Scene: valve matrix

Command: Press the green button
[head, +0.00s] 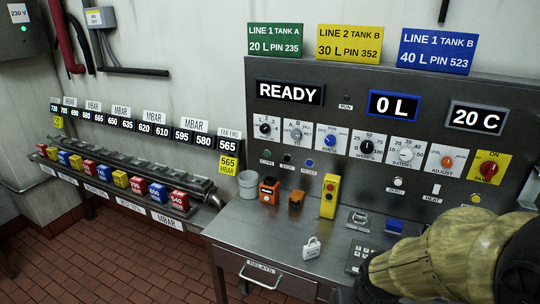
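The green button (266,154) is a small round button at the left end of a row low on the grey control panel (345,98). Its label below is too small to read for sure. A dark button (287,158) and a blue button (310,163) stand to its right in the same row. A bulky yellow-and-black part of my arm fills the lower right corner, well to the right of the green button and apart from it. No gripper fingers can be made out.
A steel table (275,228) stands below the panel. On it are a grey cup (248,184), an orange-and-black device (268,190), a yellow button box (329,196) and a padlock (311,247). A pipe rack with coloured blocks (158,191) is at left.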

